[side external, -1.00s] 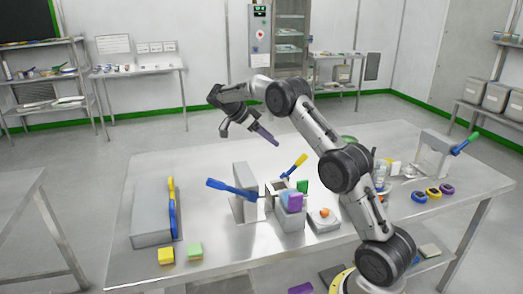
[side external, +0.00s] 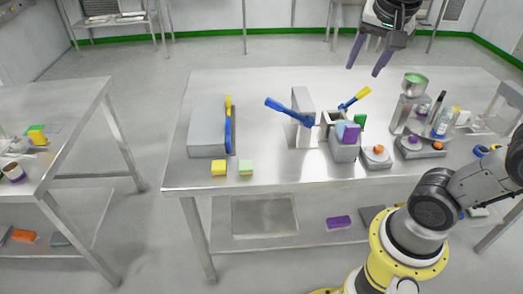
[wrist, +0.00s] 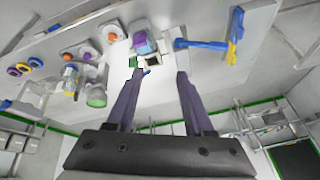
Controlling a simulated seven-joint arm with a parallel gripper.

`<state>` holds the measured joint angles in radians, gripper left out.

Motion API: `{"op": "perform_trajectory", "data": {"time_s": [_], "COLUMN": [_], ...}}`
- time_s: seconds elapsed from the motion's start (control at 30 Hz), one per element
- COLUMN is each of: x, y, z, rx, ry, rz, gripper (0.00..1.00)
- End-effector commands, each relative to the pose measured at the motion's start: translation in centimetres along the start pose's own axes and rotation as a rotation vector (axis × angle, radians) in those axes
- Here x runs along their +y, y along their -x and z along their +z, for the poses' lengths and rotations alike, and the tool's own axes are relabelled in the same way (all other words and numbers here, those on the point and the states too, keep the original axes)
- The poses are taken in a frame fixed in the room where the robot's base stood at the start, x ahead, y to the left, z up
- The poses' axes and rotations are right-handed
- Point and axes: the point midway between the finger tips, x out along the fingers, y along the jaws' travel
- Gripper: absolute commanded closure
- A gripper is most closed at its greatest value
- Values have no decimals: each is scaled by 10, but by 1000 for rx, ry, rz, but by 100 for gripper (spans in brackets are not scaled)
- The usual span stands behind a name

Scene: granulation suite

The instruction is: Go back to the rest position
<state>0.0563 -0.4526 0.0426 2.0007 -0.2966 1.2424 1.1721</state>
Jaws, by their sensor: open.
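My gripper (side external: 363,71) is high near the top of the side external view, over the back part of the steel table (side external: 270,90). Its two purple-grey fingers point down and stand apart, with nothing between them. In the wrist view my gripper (wrist: 160,72) also shows open and empty, with table items beyond the fingertips. Part of my arm between the base and the wrist lies outside the side external view.
The table's back middle is clear.

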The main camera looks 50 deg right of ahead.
Motion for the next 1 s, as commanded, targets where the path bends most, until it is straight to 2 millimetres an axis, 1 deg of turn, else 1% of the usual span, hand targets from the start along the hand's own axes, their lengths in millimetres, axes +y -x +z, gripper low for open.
{"op": "perform_trajectory", "data": {"time_s": [0.03, 0.1, 0.2, 0.3, 0.4, 0.5, 0.63, 1.0], "x": [12, 25, 39, 48, 49, 44, 40, 40], "y": [0, -7, -19, -35, -48, -50, -49, -49], "z": [21, 48, 81, 106, 120, 124, 122, 121], "rx": [-18, -39, -54, -59, -62, -38, -7, -3], "ry": [107, 272, 496, 696, 863, 982, 1071, 1092], "rz": [-56, -129, -221, -286, -320, -353, -369, -368], "gripper": [48, 48, 48, 48, 48, 48, 48, 48]}}
